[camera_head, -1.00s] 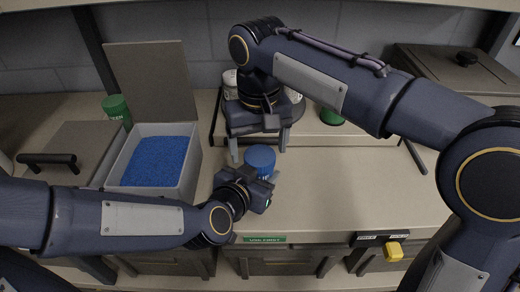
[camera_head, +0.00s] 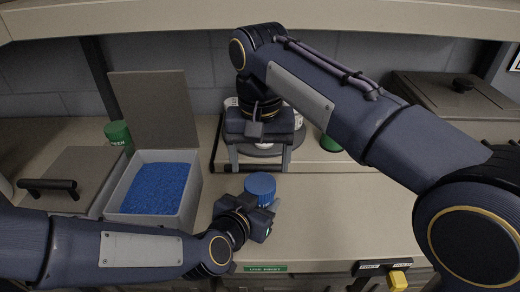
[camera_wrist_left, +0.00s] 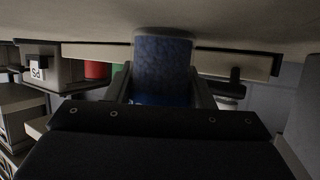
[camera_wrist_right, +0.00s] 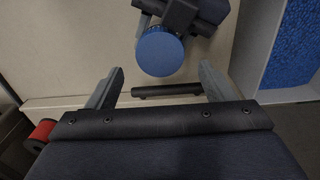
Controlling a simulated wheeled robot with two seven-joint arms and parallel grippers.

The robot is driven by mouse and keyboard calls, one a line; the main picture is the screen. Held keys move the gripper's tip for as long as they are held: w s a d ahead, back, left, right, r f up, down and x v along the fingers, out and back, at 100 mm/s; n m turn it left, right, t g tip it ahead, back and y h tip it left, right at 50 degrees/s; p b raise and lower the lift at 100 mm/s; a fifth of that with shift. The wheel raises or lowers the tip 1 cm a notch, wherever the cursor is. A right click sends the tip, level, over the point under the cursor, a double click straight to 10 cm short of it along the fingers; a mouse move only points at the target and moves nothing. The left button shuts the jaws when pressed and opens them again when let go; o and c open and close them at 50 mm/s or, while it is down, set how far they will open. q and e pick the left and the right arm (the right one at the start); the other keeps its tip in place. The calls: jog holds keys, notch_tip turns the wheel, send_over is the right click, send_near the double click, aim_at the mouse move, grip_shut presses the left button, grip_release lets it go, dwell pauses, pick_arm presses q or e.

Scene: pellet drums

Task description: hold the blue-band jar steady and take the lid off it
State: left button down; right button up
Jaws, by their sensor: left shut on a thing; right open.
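The jar with the blue lid (camera_head: 260,184) stands on the counter in front of the raised shelf. My left gripper (camera_head: 262,212) is shut on the jar's body from the near side. In the left wrist view the blue jar body (camera_wrist_left: 162,70) fills the gap between its fingers. My right gripper (camera_head: 259,162) is open and empty, fingers down, above and behind the jar. In the right wrist view the round lid (camera_wrist_right: 160,52) lies beyond the open fingertips (camera_wrist_right: 161,70). The lid sits on the jar.
An open bin (camera_head: 112,212) of blue pellets stands left of the jar, with a green container (camera_head: 117,133) behind it. White jars and a round grey plate are partly hidden behind my right gripper. The counter (camera_head: 350,215) right of the jar is clear.

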aim_at(260, 183)
jog(key=shift+f, duration=2.8)
jog(key=shift+c, duration=0.3)
jog(key=c, duration=0.9)
jog(key=n, duration=0.3)
jog(key=o, duration=1.1)
jog(key=shift+c, duration=0.2)
